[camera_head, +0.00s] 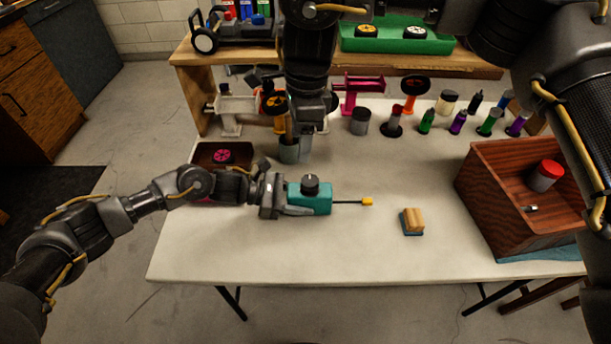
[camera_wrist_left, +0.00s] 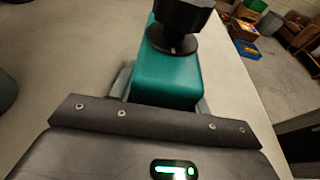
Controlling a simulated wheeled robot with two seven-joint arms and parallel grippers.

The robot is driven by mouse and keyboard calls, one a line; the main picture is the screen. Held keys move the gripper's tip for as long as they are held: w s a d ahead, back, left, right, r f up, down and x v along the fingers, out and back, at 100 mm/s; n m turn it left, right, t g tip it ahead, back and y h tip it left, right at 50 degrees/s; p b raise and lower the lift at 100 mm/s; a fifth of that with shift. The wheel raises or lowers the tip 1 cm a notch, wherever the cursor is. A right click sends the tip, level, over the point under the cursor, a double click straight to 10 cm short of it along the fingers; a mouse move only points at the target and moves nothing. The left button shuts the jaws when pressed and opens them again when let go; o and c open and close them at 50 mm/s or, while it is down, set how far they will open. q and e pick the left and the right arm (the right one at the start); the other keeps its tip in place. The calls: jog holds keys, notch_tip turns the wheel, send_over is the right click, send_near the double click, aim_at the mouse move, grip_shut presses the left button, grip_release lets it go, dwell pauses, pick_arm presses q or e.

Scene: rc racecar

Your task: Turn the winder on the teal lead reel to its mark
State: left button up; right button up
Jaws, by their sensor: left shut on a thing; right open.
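The teal lead reel (camera_head: 322,204) is a small teal box with a dark lead running right to a yellow tip (camera_head: 368,201). Its black winder (camera_head: 311,186) stands on top as a round knob. My left gripper (camera_head: 288,200) is shut on the reel from the left. In the left wrist view the teal reel (camera_wrist_left: 167,80) sits between the fingers, with the black winder (camera_wrist_left: 182,18) above it and a small pale mark at its base. My right gripper (camera_head: 306,140) is open, pointing down behind the reel, apart from the winder. How far the winder is turned is unclear.
A wooden crate (camera_head: 500,205) with a red-topped can stands at the right. A dark tray (camera_head: 208,150) is at the left. Bottles and stands line the back. The front of the white table (camera_head: 300,262) is clear.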

aim_at(306, 181)
jog(key=shift+n+h, duration=0.4)
jog(key=shift+h, duration=0.1)
jog(key=f, duration=0.8)
jog(key=d+f, duration=0.1)
jog(key=f, duration=0.3)
jog(key=shift+f, duration=0.1)
jog(key=c, duration=1)
